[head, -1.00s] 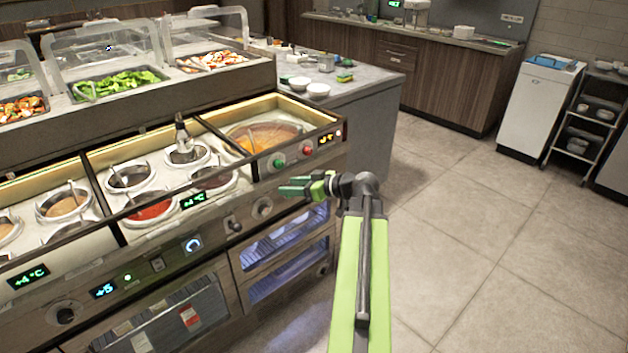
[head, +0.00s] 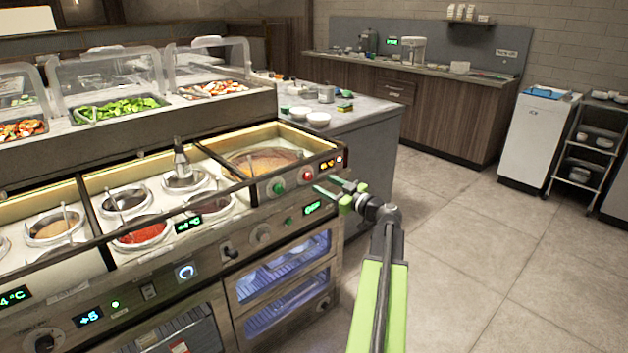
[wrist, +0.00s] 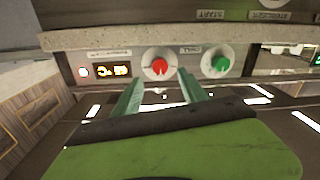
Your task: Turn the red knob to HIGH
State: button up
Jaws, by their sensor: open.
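The red knob (head: 307,174) is on the counter's front panel at its right end. In the wrist view the red knob (wrist: 159,67) sits on a pale round plate, just beyond and between my fingertips. Its pointer setting cannot be read, and no HIGH mark is legible. My gripper (head: 323,186) is open and empty, just right of and slightly below the red knob in the head view. In the wrist view my gripper (wrist: 158,78) has its green fingers spread on either side below the knob, seemingly apart from it.
A green knob (head: 278,188) is beside the red one; the green knob (wrist: 220,64) also shows in the wrist view. A lit orange display (wrist: 112,70) is on the red knob's other side. A panel ledge (wrist: 180,35) runs nearby. Open floor (head: 470,240) lies right.

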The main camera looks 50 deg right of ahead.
aim_at(310, 178)
jog(key=w, duration=0.6)
jog(key=shift+w+d, duration=0.1)
jog(key=shift+w, duration=0.05)
